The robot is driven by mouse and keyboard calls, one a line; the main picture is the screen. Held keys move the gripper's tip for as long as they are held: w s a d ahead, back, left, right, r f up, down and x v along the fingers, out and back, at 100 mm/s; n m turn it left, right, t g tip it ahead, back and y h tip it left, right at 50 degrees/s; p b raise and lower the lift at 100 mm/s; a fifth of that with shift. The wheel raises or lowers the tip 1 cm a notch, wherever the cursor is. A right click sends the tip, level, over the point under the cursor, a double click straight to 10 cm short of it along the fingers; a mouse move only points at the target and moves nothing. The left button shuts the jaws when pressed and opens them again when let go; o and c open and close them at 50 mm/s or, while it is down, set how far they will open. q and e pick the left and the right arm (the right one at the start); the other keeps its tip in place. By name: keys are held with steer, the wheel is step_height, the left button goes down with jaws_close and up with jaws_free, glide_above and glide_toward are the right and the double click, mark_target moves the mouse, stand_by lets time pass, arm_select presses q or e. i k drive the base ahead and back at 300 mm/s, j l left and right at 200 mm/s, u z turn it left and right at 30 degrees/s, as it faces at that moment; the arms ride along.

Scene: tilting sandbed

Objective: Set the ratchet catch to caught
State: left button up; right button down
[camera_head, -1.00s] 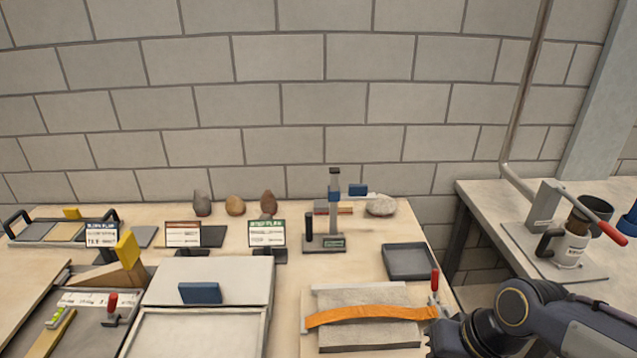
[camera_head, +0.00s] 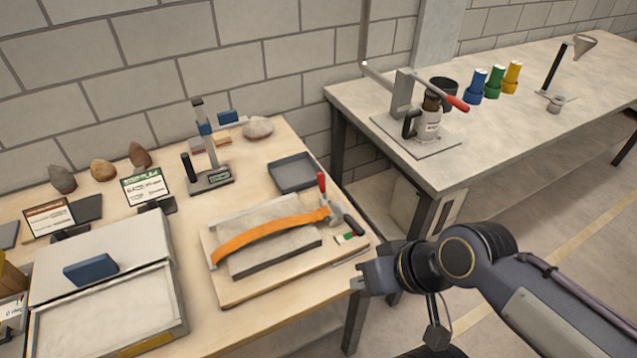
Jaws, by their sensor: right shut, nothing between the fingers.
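A ratchet (camera_head: 335,212) sits at the right end of an orange strap (camera_head: 262,236) on a wooden board. A red-tipped lever (camera_head: 322,184) stands nearly upright on it. A dark handle (camera_head: 352,226) lies to its right. A small green, white and red marker (camera_head: 348,238) is just below that handle. Which of these parts is the catch, and how it is set, I cannot tell. My right gripper (camera_head: 357,285) is shut and empty, at the table's right edge, below and apart from the ratchet. My left gripper is out of view.
The strap crosses a grey slab (camera_head: 275,263). A dark tray (camera_head: 293,172) is behind the ratchet, and a gauge stand (camera_head: 211,178) is behind the slab. A lidded sand box (camera_head: 100,270) is at left. A second table (camera_head: 480,150) holds a red-handled press and coloured cups.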

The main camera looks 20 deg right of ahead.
mark_target(322, 189)
steer(key=z, duration=1.6)
steer(key=i+l, duration=0.15)
steer(key=l, duration=0.2)
steer(key=i+l, duration=0.2)
steer(key=l, duration=0.15)
steer(key=i+l, duration=0.15)
steer(key=l, duration=0.2)
steer(key=j, duration=0.6)
